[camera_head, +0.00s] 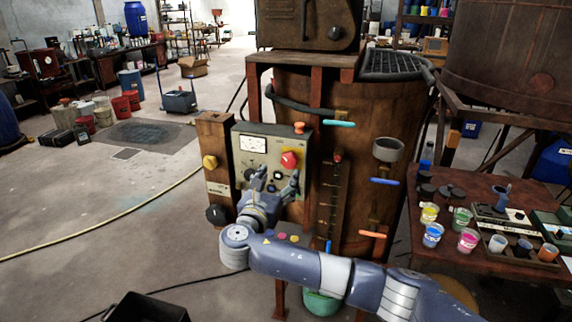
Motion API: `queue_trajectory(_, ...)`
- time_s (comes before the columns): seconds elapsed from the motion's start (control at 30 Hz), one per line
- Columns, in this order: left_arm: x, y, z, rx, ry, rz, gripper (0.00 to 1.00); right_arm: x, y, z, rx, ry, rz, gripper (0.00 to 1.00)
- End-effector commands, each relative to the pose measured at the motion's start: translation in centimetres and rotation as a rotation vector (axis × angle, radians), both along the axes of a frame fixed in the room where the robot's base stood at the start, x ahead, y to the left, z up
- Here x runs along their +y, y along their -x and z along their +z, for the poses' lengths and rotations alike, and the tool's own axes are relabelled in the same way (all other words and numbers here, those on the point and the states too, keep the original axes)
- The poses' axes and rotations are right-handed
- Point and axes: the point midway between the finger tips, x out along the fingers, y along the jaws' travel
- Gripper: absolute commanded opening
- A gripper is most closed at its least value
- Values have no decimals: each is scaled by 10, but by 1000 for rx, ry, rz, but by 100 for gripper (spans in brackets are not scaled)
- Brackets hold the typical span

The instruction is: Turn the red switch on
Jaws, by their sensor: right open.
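A red switch knob (289,160) sits on the upper right of a pale control panel (243,137) mounted on the front of a rusty vat. My right gripper (273,178) is at the panel, just below the red switch, with its two fingers apart and pointing up at the panel. The right finger is near the underside of the red switch; I cannot tell whether it touches. The lower part of the panel is partly hidden by the gripper. My left gripper is not in view.
An orange knob (299,127) is above the switch. Coloured handles stick out at right, including a teal one (339,124). A table with paint cups (433,235) stands at right.

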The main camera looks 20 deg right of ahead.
Motion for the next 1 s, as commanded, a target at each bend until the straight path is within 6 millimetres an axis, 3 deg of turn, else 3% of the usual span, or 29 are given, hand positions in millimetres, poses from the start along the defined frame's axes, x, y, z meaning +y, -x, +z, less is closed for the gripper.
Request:
queue_trajectory(0.2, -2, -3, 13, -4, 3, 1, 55, -24, -35, 3, 1, 1, -4, 61)
queue_trajectory(0.4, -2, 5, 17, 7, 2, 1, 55, -38, -56, 1, 1, -3, 0, 61)
queue_trajectory(0.9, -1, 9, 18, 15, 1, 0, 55, -45, -67, -1, 0, -5, 1, 61)
queue_trajectory(1.0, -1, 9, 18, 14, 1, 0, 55, -45, -67, -1, 1, -4, 1, 41)
